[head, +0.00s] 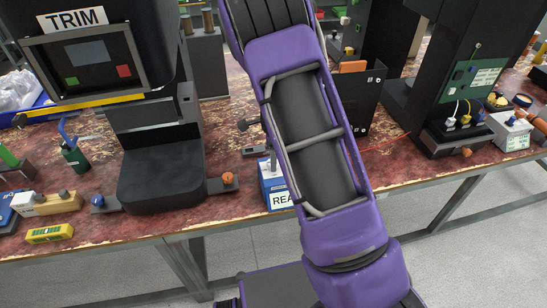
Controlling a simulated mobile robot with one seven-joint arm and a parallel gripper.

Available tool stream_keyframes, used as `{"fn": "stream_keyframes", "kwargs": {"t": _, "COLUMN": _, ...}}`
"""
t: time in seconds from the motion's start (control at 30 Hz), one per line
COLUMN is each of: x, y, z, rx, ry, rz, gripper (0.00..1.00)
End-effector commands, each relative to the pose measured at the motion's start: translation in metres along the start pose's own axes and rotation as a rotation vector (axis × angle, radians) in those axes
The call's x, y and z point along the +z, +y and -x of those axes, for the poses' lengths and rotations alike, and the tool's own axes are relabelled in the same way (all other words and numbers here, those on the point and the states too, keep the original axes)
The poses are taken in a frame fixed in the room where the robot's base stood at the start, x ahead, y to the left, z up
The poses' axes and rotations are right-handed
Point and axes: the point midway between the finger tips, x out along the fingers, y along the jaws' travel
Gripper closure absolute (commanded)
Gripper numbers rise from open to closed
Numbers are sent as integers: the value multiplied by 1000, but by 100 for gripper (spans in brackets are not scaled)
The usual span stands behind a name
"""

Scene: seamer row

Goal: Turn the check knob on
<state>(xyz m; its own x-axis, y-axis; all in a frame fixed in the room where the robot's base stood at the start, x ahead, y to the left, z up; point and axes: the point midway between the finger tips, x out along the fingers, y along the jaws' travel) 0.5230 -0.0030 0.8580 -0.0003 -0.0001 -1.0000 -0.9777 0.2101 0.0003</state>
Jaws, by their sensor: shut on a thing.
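I cannot tell which control is the check knob; no label reading "check" is legible. My purple arm crosses the middle of the head view and covers part of the bench. My gripper is not visible. A blue box (269,185) with a white label starting "REA" stands at the bench's front edge, partly hidden by my arm. A dark round knob on a short stem (243,126) shows just left of my arm. An orange knob (228,178) and a blue knob (98,201) flank the base of the TRIM machine (160,180).
The red-brown worktop (80,210) is crowded. A black machine (455,95) and a white box (511,131) stand at right. Grey floor (480,230) is open at the lower right.

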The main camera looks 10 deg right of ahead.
Motion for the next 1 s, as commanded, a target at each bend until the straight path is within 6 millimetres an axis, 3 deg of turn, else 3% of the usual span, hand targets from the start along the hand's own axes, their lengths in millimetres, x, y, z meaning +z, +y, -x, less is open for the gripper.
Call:
{"fn": "stream_keyframes", "kwargs": {"t": 0.17, "x": 0, "y": 0, "z": 0, "rx": -1, "ry": -1, "rz": -1, "gripper": 100}}
{"fn": "stream_keyframes", "kwargs": {"t": 0.2, "x": 0, "y": 0, "z": 0, "rx": -1, "ry": -1, "rz": -1, "gripper": 48}}
{"fn": "stream_keyframes", "kwargs": {"t": 0.33, "x": 0, "y": 0, "z": 0, "rx": -1, "ry": -1, "rz": -1, "gripper": 26}}
{"fn": "stream_keyframes", "kwargs": {"t": 0.73, "x": 0, "y": -1, "z": 8, "rx": -3, "ry": -1, "rz": 0, "gripper": 26}}
{"fn": "stream_keyframes", "kwargs": {"t": 1.0, "x": 1, "y": -1, "z": 62, "rx": -6, "ry": -3, "rz": 2, "gripper": 26}}
